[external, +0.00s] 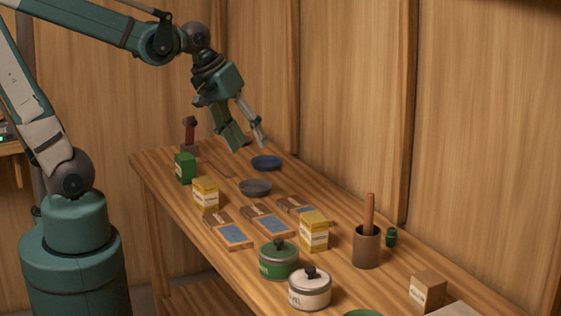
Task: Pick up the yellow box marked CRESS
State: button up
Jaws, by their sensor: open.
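Two yellow boxes with pale label bands stand upright on the wooden table (175,213). One yellow box (205,194) is near the front left edge. The other yellow box (314,231) is farther right, behind the green lidded pot. Their lettering is too small to read, so I cannot tell which is marked CRESS. My gripper (249,147) is open and empty, pointing down above the table's far left part. It is apart from both boxes, higher than and to the right of the left one.
A green box (185,168), grey bowl (255,187) and blue bowl (266,163) are near the left box. Blue-panelled packets (235,235) lie between the yellow boxes. Walls stand behind.

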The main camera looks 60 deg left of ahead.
jog(key=w+d+f+n+g+h+p, duration=0.1)
jog(key=w+d+f+n+g+p, duration=0.15)
jog(key=w+d+f+n, duration=0.35)
jog(key=n+g+h+p, duration=0.1)
jog(key=n+g+h, duration=0.15)
jog(key=n, duration=0.25)
send_over(313, 215)
jog(key=a, duration=0.3)
notch_tip(313, 215, down, 7)
jog(key=shift+d+f+n+y, duration=0.25)
jog(key=shift+d+f+n, duration=0.05)
jog(key=shift+f, duration=0.15)
jog(key=shift+x, duration=1.3)
jog(key=shift+x, duration=2.6)
jog(key=shift+d, duration=0.1)
